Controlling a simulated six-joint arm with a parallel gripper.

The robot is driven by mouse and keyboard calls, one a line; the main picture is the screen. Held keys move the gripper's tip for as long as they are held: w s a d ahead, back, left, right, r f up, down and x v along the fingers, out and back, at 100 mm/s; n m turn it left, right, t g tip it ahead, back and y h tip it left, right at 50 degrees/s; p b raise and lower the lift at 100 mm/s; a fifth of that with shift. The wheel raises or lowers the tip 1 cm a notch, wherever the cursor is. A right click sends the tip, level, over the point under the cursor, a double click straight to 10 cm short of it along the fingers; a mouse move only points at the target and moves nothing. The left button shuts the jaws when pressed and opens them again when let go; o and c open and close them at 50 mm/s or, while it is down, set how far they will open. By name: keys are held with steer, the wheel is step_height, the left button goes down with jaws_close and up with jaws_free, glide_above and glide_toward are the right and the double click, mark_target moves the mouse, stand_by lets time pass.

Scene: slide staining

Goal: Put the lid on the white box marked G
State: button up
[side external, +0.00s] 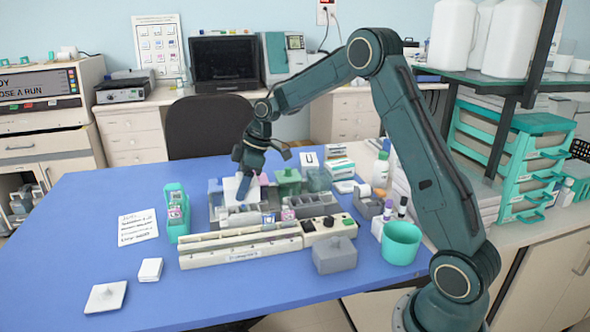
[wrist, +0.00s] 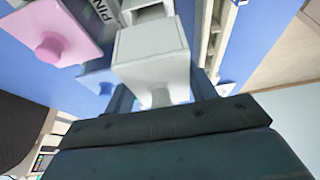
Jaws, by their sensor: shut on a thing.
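My gripper (side external: 245,188) is above the group of staining boxes in the middle of the blue table. It is shut on the knob of a white lid (wrist: 152,50), which lies between its fingers in the wrist view. The lid also shows as a white, tilted shape in the side view (side external: 231,187). A white-grey open box (wrist: 146,14) shows just beyond the lid in the wrist view. I cannot read a G on any box, and I cannot tell whether the lid touches one.
A pink lid with a knob (wrist: 62,45) is close beside the held lid. A green lidded box (side external: 288,180) stands right of my gripper. The table's left side is mostly clear.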

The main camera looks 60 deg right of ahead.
steer(key=shift+f, duration=1.6)
steer(key=shift+f, duration=0.25)
steer(key=o, duration=1)
steer(key=shift+o, duration=0.2)
steer(key=shift+r, duration=0.15)
steer(key=v, duration=1.3)
steer(key=shift+r, duration=0.25)
steer(key=shift+s+d, duration=0.1)
steer(key=shift+s, duration=0.05)
